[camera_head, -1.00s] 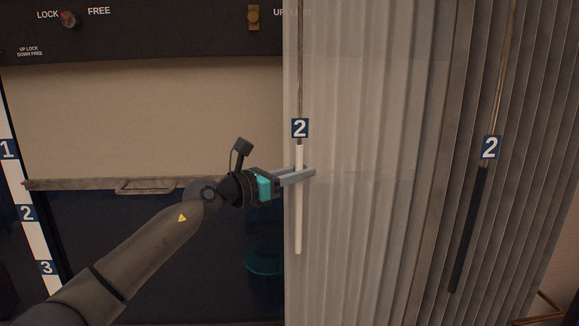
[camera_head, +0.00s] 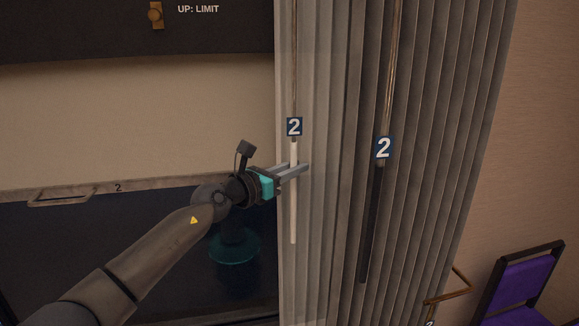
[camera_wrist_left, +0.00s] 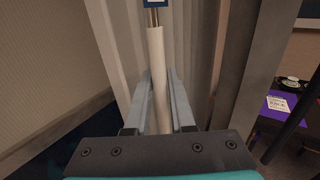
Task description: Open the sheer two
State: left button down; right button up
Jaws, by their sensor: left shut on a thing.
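The sheer curtain (camera_head: 318,230) is a pale pleated panel, bunched narrow at the middle of the head view. My left gripper (camera_head: 301,169) is shut on the white wand. In the left wrist view the wand (camera_wrist_left: 157,75) stands between the two grey fingers (camera_wrist_left: 160,100). My right gripper is not in view.
Left of the sheer is a window with a beige blind (camera_head: 130,110) and its bottom bar (camera_head: 150,185). A purple chair (camera_head: 522,280) stands at the lower right, near a brass bracket (camera_head: 448,291) by the wall (camera_head: 535,130).

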pick_arm(q)
jog(key=shift+d+r, duration=0.15)
jog(key=shift+d, duration=0.05)
jog(key=c, duration=1.1)
grip_release()
jog(key=shift+d, duration=0.1)
jog(key=shift+o, duration=0.2)
jog(key=v, duration=1.5)
jog(key=shift+p, duration=0.4)
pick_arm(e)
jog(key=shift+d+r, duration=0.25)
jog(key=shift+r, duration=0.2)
